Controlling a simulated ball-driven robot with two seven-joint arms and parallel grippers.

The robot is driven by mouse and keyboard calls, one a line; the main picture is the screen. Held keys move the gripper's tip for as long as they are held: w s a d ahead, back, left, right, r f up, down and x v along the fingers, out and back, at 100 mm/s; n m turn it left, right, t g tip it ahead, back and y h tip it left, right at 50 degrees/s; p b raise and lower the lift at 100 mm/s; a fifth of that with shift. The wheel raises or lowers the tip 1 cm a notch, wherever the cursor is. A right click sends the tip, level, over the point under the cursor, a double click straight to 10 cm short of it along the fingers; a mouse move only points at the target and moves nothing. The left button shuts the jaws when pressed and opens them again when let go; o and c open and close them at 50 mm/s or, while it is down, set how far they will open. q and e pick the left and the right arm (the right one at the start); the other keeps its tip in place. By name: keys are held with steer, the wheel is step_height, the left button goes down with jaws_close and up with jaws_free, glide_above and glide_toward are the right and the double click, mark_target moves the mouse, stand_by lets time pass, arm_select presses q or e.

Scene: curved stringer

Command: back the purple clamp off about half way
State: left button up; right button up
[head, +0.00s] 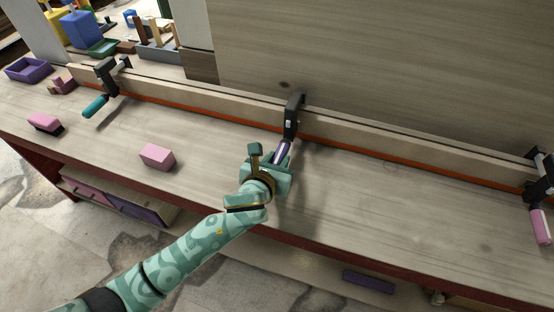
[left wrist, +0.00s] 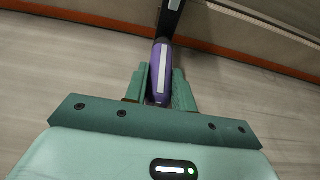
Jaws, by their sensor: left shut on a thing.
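The purple clamp has a dark frame (head: 292,115) set over the long wooden strip at the back of the bench. Its purple handle (head: 282,150) with a pale stripe points toward me, and it also shows in the left wrist view (left wrist: 162,75). My left gripper (head: 275,165) is shut on this handle; in the left wrist view its two green fingers (left wrist: 160,88) lie on either side of the handle's near end. The clamp's screw and far jaw are mostly hidden. My right gripper is not in view.
A teal-handled clamp (head: 96,105) sits left on the strip (head: 220,101), a pink-handled clamp (head: 541,225) at the right. Pink blocks (head: 157,156) lie on the bench left of my arm. A purple tray (head: 28,69) stands far left. Bench right of my gripper is clear.

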arm_select(q)
steer(key=shift+a+r+n+h+p, duration=0.15)
steer(key=shift+n+h+p, duration=0.25)
steer(key=shift+p, duration=0.55)
steer(key=shift+n+g+h+p, duration=0.3)
steer(key=shift+n+p, duration=0.2)
steer(key=shift+p, duration=0.15)
steer(key=shift+f+n+h+p, duration=0.2)
steer(key=shift+n+h+p, duration=0.3)
steer(key=shift+n, duration=0.3)
steer(key=shift+a+f+n+h, duration=0.1)
steer(key=shift+n+h, duration=0.3)
steer(key=shift+n, duration=0.2)
steer(key=o, duration=1)
